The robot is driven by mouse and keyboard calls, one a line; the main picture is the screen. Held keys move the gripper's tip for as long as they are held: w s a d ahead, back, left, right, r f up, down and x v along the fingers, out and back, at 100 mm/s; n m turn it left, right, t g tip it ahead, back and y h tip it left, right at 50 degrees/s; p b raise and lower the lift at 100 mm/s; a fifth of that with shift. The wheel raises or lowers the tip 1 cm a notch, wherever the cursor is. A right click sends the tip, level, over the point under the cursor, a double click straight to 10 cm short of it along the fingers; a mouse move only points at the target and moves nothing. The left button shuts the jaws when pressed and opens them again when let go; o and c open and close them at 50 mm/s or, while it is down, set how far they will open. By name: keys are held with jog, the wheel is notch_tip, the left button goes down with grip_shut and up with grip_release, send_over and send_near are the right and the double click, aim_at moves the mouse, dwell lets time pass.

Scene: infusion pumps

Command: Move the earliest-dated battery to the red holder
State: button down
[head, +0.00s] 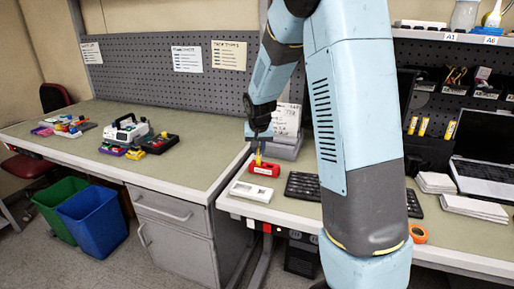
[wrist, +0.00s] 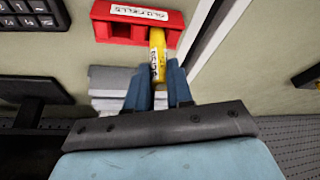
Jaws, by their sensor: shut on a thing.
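The red holder (head: 264,170) sits near the left front corner of the right bench. In the wrist view the red holder (wrist: 122,32) shows a white label and dark openings. My gripper (head: 259,140) is above the red holder and points down. It is shut on a yellow battery (head: 258,158). In the wrist view the yellow battery (wrist: 158,48) sits between the blue fingers of my gripper (wrist: 160,80). Its far end meets the right-hand opening of the red holder; I cannot tell how deep it is. Dark print on its side is too small to read.
A white holder (head: 251,191) lies just in front of the red one. A keyboard (head: 303,186) is to the right. Several yellow cylinders (head: 424,126) hang on the right pegboard. A pump-like device (head: 126,130) stands on the left bench.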

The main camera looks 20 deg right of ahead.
jog(key=shift+d+f, duration=0.1)
jog(key=shift+f, duration=0.1)
dwell(0.3)
jog(key=c, duration=0.9)
grip_release()
jog(key=shift+v, duration=6.8)
